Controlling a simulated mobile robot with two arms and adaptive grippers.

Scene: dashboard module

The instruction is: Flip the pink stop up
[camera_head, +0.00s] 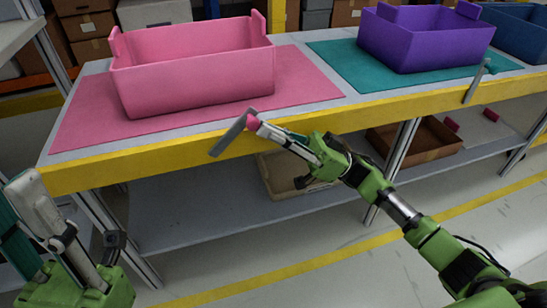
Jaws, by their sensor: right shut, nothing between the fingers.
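The pink stop is a grey bar (230,136) with a pink end piece (253,122), at the front edge of the table before the pink crate (195,85). The bar slants, its upper end by the pink piece and its lower end down to the left over the yellow edge. My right gripper (259,127) is shut and empty, its tips right at the pink piece; I cannot tell if they touch. My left gripper (25,186) is at the lower left, away from the stop; its finger opening is not clear.
The pink crate stands on a pink mat (310,80). A purple crate (425,42) stands on a teal mat (340,52), with a similar teal-ended stop (476,82) at the edge. Bins (285,178) sit on the lower shelf. The floor in front is clear.

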